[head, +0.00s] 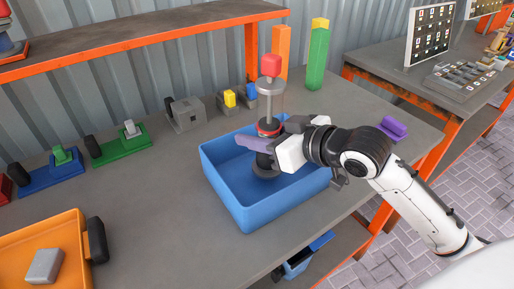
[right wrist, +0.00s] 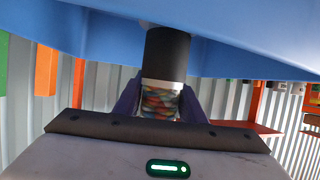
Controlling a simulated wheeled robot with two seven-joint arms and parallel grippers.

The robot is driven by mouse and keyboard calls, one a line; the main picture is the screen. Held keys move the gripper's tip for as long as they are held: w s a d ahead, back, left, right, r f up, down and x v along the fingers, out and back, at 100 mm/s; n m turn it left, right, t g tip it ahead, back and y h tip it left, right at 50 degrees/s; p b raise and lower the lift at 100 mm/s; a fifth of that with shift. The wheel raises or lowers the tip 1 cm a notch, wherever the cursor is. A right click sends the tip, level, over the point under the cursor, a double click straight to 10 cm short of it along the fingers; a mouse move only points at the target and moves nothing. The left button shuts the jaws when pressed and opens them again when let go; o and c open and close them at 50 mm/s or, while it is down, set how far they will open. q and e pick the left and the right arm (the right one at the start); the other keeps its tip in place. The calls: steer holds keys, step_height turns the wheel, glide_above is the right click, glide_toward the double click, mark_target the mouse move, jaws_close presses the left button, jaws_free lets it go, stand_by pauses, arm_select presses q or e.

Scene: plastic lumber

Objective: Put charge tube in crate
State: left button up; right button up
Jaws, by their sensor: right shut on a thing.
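In the right wrist view, the tube (right wrist: 162,99) shows multicoloured contents and a black end between the fingers of my right gripper (right wrist: 158,103). The crate (right wrist: 245,58) fills the top of that view. Whether the tube's base touches the crate floor I cannot tell. My left gripper is out of view.
Behind the crate stand a grey block device (head: 186,113), an orange block (head: 281,50) and a green-yellow post (head: 318,55). An orange tray (head: 45,240) sits at front left. A purple piece (head: 392,127) lies right of the crate. Bare table lies left of the crate.

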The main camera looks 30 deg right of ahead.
step_height(320, 180, down, 3)
steer(key=shift+f+b, duration=0.15)
steer(key=shift+b, duration=0.15)
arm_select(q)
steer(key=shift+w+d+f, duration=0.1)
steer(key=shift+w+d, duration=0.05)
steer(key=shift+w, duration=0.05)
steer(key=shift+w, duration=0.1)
arm_select(e)
steer(key=shift+f, duration=0.1)
steer(key=o, duration=1.3)
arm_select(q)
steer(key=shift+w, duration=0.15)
